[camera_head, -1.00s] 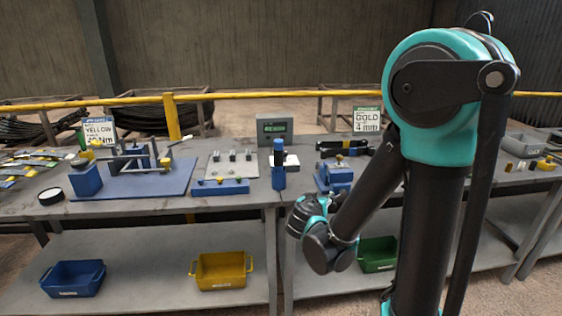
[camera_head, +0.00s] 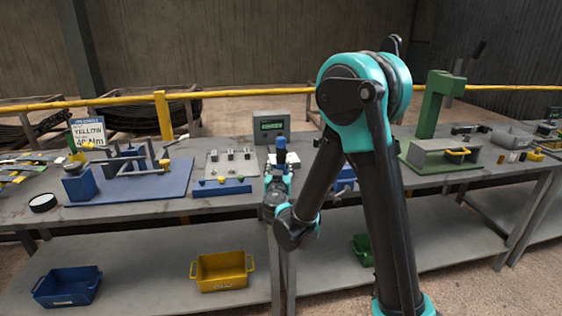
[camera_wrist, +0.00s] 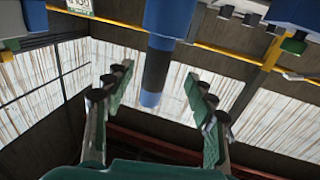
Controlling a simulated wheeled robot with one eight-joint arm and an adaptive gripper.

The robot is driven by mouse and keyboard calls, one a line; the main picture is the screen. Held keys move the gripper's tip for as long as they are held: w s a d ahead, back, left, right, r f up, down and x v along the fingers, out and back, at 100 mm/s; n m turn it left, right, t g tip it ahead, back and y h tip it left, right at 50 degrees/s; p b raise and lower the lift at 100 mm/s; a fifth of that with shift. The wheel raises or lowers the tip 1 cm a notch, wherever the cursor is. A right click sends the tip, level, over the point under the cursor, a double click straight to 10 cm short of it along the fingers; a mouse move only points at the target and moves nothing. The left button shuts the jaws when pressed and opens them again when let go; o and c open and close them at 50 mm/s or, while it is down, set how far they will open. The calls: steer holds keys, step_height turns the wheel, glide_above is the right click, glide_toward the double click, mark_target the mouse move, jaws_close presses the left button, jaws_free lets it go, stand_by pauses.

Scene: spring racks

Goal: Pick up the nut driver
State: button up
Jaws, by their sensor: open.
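The nut driver stands upright at the front edge of the bench; its blue top (camera_head: 281,144) shows above my gripper in the head view, and its lower part is hidden behind the gripper. In the wrist view, the nut driver (camera_wrist: 155,72) has a dark grip band between blue parts and appears in the gap between my fingers. My gripper (camera_wrist: 160,85) is open, with one finger on each side and a visible gap to the driver. In the head view my gripper (camera_head: 278,176) is at the bench front, in front of the driver. How deep it lies between the fingers is unclear.
A blue block with a parts plate (camera_head: 222,187) lies just left of the driver. A grey display box (camera_head: 272,127) stands behind it. A blue fixture (camera_head: 345,180) to the right is partly hidden by my arm. Yellow (camera_head: 221,285) and blue (camera_head: 68,288) bins sit on the lower shelf.

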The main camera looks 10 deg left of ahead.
mark_target(281, 160)
steer(key=shift+w, duration=3.7)
jaws_close()
